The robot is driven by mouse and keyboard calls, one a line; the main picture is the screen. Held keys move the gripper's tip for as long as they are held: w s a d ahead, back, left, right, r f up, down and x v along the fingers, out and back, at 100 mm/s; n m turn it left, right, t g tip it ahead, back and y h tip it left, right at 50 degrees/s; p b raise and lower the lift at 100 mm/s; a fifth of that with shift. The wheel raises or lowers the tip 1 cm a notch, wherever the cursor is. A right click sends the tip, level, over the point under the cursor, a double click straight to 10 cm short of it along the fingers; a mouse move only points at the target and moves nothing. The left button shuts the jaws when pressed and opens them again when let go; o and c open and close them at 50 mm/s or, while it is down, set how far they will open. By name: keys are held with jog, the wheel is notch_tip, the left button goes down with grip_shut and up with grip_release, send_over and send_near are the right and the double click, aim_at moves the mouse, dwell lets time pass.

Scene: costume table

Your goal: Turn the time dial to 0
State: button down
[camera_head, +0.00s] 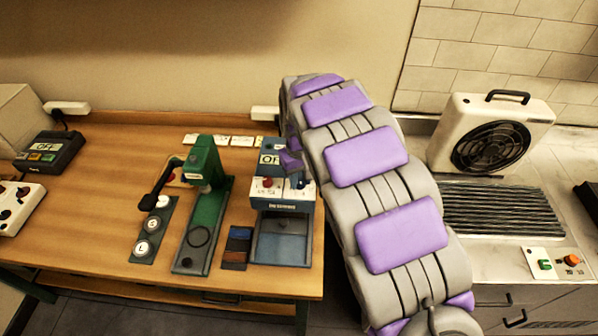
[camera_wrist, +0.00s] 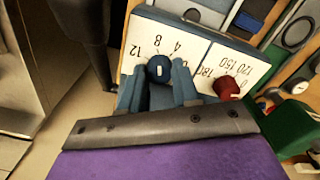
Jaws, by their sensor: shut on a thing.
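The blue machine (camera_head: 284,240) stands at the right end of the wooden table, with a white dial panel on its front. In the wrist view, a dark blue dial (camera_wrist: 158,69) sits on the white panel (camera_wrist: 146,36) beside the numbers 4, 8 and 12. A red dial (camera_wrist: 226,87) is to its right, by a scale reading 120, 150 and 180. My gripper (camera_wrist: 158,76) has one finger on each side of the blue dial and is shut on it. In the head view my arm partly hides the machine's right side.
A green press (camera_head: 205,210) with a black handle stands left of the machine. Dark swatches (camera_head: 236,248) lie between them. A box fan (camera_head: 490,135) stands on the right-hand counter. The left middle of the table (camera_head: 100,190) is clear.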

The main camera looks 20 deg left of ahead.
jog(key=m+p, duration=0.1)
jog(key=m, duration=0.1)
jog(key=m+p, duration=0.1)
jog(key=m, duration=0.1)
jog(key=shift+w+r+m, duration=0.1)
jog(key=shift+r+m, duration=0.1)
jog(key=shift+m, duration=0.2)
jog(key=m+p, duration=0.2)
jog(key=m, duration=0.3)
jog(key=shift+p, duration=0.35)
jog(key=m+p, duration=0.1)
jog(key=m, duration=0.3)
jog(key=shift+m+p, duration=0.3)
jog(key=shift+m, duration=0.1)
jog(key=m+p, duration=0.1)
jog(key=m, duration=0.3)
jog(key=shift+m, duration=0.4)
jog(key=c, duration=1.3)
grip_release()
jog(key=o, duration=0.5)
jog(key=shift+a+f, duration=0.2)
jog(key=shift+a, duration=0.05)
jog(key=shift+d, duration=0.1)
